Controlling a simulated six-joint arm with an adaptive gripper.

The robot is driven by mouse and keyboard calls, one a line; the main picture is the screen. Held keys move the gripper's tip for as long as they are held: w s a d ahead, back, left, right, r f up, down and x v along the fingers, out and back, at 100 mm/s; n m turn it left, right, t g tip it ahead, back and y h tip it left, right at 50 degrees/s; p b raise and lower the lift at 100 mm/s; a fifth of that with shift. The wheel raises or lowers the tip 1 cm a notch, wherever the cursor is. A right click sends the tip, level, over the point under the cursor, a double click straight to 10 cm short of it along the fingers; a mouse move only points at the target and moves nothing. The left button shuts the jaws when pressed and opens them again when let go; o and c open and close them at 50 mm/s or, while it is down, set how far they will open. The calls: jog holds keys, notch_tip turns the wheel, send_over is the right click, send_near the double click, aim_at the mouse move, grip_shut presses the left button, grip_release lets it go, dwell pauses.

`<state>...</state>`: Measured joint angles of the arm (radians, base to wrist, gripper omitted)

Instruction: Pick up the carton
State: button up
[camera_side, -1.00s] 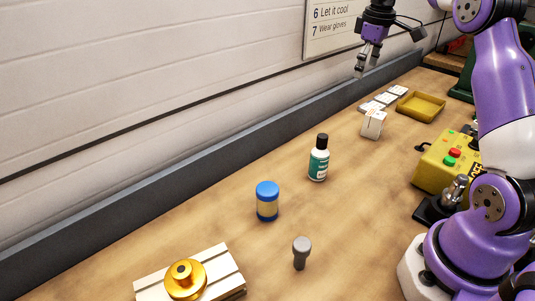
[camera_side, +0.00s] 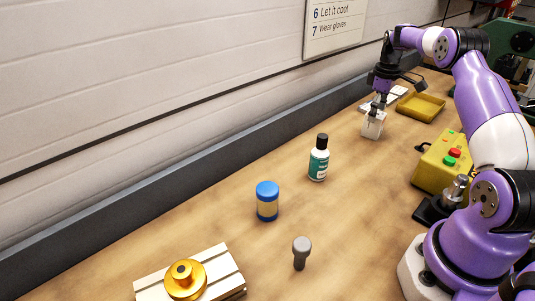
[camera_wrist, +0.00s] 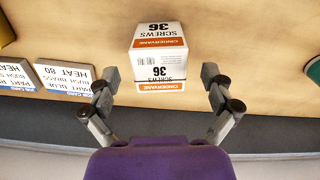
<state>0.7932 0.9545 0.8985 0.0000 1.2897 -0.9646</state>
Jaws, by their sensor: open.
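The carton (camera_side: 372,126) is a small white box standing on the wooden bench. In the wrist view the carton (camera_wrist: 159,62) shows orange bands and the words "SCREWS 36". My gripper (camera_side: 376,107) is lowered close over the carton in the side view and hides part of its top. In the wrist view my gripper (camera_wrist: 158,78) is open, with one finger to each side of the lower part of the carton. A gap shows between each finger and the carton. I cannot tell whether the fingertips are below its top.
White labelled cards (camera_wrist: 62,77) lie left of the carton in the wrist view. A yellow tray (camera_side: 421,107) lies behind it. A green-labelled bottle (camera_side: 319,158) and blue-lidded jar (camera_side: 267,201) stand nearer the camera. A grey wall strip (camera_side: 200,172) runs along the bench's back edge.

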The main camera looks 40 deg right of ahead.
notch_tip(320, 180, down, 2)
jog(key=c, duration=1.3)
jog(key=shift+c, duration=0.2)
